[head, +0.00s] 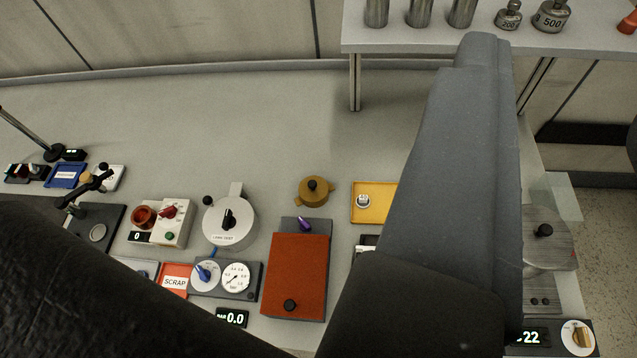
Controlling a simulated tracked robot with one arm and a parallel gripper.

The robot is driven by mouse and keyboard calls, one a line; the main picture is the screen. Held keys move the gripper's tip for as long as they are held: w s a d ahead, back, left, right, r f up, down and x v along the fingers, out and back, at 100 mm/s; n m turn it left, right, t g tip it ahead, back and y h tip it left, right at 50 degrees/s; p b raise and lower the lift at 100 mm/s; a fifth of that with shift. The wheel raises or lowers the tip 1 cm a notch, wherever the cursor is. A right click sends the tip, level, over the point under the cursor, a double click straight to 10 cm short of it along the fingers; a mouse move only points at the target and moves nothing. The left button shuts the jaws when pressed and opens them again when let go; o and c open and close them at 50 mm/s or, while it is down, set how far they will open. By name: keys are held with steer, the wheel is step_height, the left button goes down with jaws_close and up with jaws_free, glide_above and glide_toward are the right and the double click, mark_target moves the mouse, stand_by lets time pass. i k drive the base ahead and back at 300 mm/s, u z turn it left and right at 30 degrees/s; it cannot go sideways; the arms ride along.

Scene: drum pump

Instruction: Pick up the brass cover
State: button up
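The brass cover (314,197) is a round, brass-coloured disc with small side lugs and a black knob on top. It lies on the grey bench, just behind a grey block with a purple piece. It is fully visible, and nothing is touching it from above. Large dark and grey parts of my own arm fill the lower left and the right of centre. I cannot make out my gripper's fingertips, so its place relative to the cover does not show.
A yellow tray (374,215) with a small metal piece lies right of the cover. A rust-red plate (297,265) with a black knob is in front. A round white dial unit (229,235) is at left. A raised shelf (400,42) holds metal weights. The bench behind the cover is clear.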

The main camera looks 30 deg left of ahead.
mark_target(313, 191)
steer(key=k, duration=1.25)
steer(key=u, duration=0.7)
steer(key=i, duration=1.75)
steer(key=z, duration=0.5)
